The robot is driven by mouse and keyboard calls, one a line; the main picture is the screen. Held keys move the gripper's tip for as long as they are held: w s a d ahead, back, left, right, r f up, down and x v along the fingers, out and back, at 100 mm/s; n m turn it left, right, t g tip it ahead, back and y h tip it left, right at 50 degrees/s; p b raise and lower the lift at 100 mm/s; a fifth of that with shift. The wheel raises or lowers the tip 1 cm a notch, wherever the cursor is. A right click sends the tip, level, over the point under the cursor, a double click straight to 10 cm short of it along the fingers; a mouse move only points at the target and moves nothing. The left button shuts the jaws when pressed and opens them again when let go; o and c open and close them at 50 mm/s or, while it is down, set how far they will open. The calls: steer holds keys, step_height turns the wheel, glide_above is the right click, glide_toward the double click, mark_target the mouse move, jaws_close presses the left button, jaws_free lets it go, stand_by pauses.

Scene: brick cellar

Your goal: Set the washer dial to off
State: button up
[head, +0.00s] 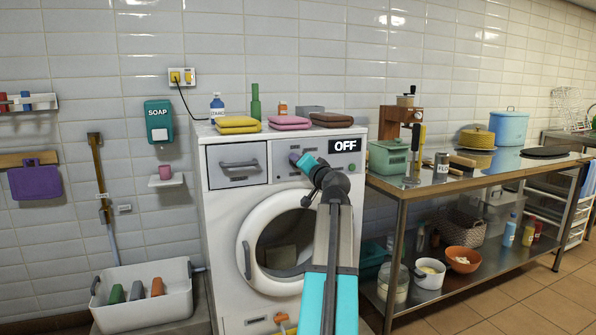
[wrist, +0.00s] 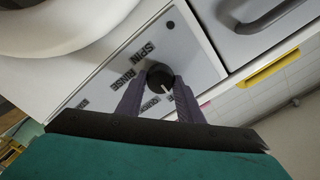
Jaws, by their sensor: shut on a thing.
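The washer (head: 228,215) is white with a round glass door, and its black display (head: 345,146) reads OFF. My gripper (head: 299,160) reaches the control panel left of the display and hides the dial in the head view. In the wrist view the dial (wrist: 160,75) is a round dark knob with a short white mark. Labels around it include SPIN and RINSE; others are partly covered or too small to read. My gripper's purple fingers (wrist: 160,92) are shut on the dial, one on each side.
Folded towels (head: 290,122) and bottles stand on the washer top. The detergent drawer (head: 237,164) is at the left of the panel. A steel table (head: 440,187) with kitchenware stands close on the right; a white tub (head: 142,305) is at lower left.

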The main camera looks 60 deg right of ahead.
steer(key=shift+r, duration=0.25)
steer(key=o, duration=1.1)
steer(key=shift+c, duration=0.2)
steer(key=shift+f, duration=0.15)
steer(key=p+v, duration=0.2)
steer(key=v, duration=1.1)
steer(key=shift+s+a, duration=0.25)
steer(key=shift+a, duration=0.05)
